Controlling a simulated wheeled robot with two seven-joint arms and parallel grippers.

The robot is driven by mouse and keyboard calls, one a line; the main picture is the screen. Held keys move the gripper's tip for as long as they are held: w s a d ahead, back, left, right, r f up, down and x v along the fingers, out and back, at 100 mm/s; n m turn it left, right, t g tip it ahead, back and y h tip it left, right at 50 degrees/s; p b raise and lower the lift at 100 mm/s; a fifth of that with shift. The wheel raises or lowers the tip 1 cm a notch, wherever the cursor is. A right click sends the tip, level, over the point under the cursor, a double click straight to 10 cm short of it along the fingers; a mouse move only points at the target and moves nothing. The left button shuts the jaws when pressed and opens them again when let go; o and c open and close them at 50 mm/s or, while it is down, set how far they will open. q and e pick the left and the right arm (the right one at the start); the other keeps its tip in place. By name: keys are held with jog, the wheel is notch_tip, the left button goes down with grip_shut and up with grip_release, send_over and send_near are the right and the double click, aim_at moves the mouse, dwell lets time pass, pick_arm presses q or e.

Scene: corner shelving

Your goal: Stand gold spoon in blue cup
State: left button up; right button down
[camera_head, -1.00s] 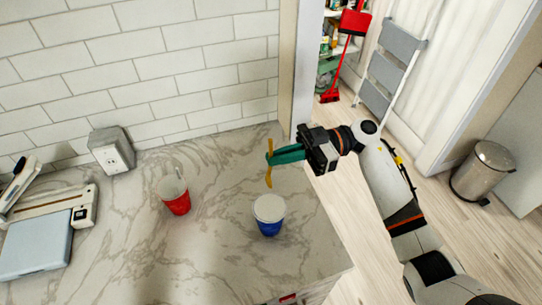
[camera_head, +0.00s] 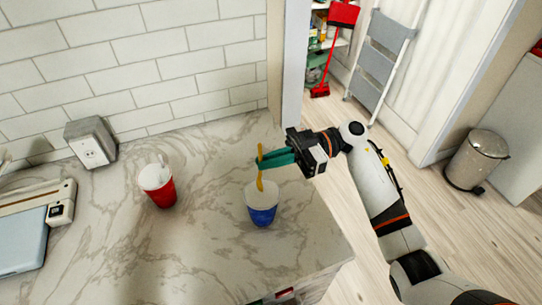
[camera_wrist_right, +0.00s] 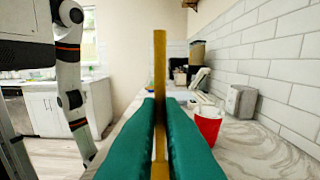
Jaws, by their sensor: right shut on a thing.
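The gold spoon (camera_head: 260,184) is upright in my right gripper (camera_head: 263,161), whose green fingers are shut on it. Its lower end is at the mouth of the blue cup (camera_head: 262,213). I cannot tell whether the tip is inside the cup or just above it. The cup stands upright on the counter, with a white inside. In the right wrist view, the spoon (camera_wrist_right: 160,60) rises between the two green fingers (camera_wrist_right: 160,125); the blue cup does not show there. My left gripper is not in view.
A red cup (camera_head: 160,190) with a pale utensil in it stands left of the blue cup on the marble counter (camera_head: 205,235). A grey outlet box (camera_head: 91,143) stands by the tiled wall. A white device (camera_head: 60,212) lies at far left. The counter's right edge is near the blue cup.

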notch_tip(320, 180, down, 7)
jog(key=b, duration=0.3)
jog(key=shift+b, duration=0.35)
jog(key=shift+f, duration=0.1)
jog(key=c, duration=1.5)
grip_release()
jog(key=shift+d, duration=0.15)
